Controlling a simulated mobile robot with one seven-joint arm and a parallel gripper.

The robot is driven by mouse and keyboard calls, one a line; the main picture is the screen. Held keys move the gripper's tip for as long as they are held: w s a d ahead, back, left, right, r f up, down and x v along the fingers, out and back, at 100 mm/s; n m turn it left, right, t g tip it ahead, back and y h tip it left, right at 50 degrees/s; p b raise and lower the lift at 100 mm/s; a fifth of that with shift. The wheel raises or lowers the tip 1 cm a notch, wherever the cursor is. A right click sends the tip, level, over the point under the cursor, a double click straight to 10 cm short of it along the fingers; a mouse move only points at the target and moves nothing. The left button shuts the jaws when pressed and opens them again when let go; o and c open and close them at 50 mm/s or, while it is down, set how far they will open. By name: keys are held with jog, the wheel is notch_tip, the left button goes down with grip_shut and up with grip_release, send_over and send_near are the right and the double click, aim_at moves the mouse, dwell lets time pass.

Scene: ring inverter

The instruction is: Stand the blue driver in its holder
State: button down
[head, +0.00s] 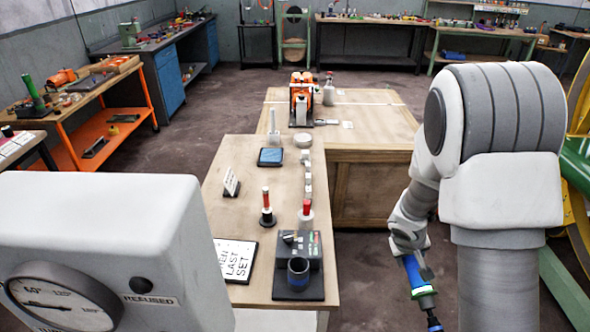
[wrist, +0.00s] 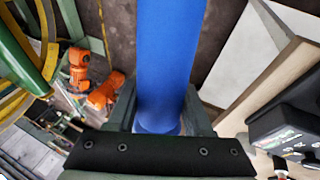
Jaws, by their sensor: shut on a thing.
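The blue driver (head: 412,272) has a blue handle, a green band and a dark lower end. It hangs tip down and slightly tilted, to the right of the bench edge. My gripper (wrist: 158,112) is shut on its blue handle (wrist: 170,60), which runs between the two fingers in the wrist view. The driver's lower end is hidden there. A dark stand with a blue-rimmed round cup (head: 298,270), which looks like the holder, sits at the bench's near right. No tool shows standing in the cup. The gripper is right of this stand, apart from it.
On the wooden bench (head: 232,208), a red-handled tool (head: 266,200) and another red-topped tool (head: 306,210) stand upright. A lettered sign (head: 236,260) lies left of the stand. A large white gauge housing (head: 110,250) blocks the near left. Open floor (head: 370,270) lies between bench and arm.

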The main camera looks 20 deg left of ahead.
jog(key=shift+w+a+r+n+t+y, duration=0.1)
jog(key=shift+w+a+n+t+y, duration=0.25)
jog(key=shift+a, duration=0.4)
jog(key=w+a+r+n+t+y+p, duration=0.1)
jog(key=a+r+n+t+y+p, duration=0.15)
jog(key=a+r+y, duration=0.4)
jog(key=w+a+r+n+t+y+p, duration=0.15)
jog(key=a+n+y, duration=0.25)
jog(key=a, duration=0.6)
jog(key=s+a+r+n+g+y+p, duration=0.2)
jog(key=s+a+r+g+y, duration=0.1)
jog(key=a+r, duration=0.3)
jog(key=s+a+r+n+g+y+p, duration=0.3)
jog(key=s+a+r+y, duration=0.2)
jog(key=r, duration=0.4)
jog(key=shift+s+a+r+n+y, duration=0.3)
jog(key=shift+s+a+r+y, duration=0.15)
jog(key=shift+y, duration=0.35)
jog(key=shift+d+g, duration=0.15)
jog(key=shift+g, duration=0.1)
notch_tip(320, 180, down, 17)
jog(key=b, duration=1.3)
jog(key=shift+r, duration=0.2)
jog(key=shift+f+b, duration=0.15)
jog(key=shift+b, duration=0.3)
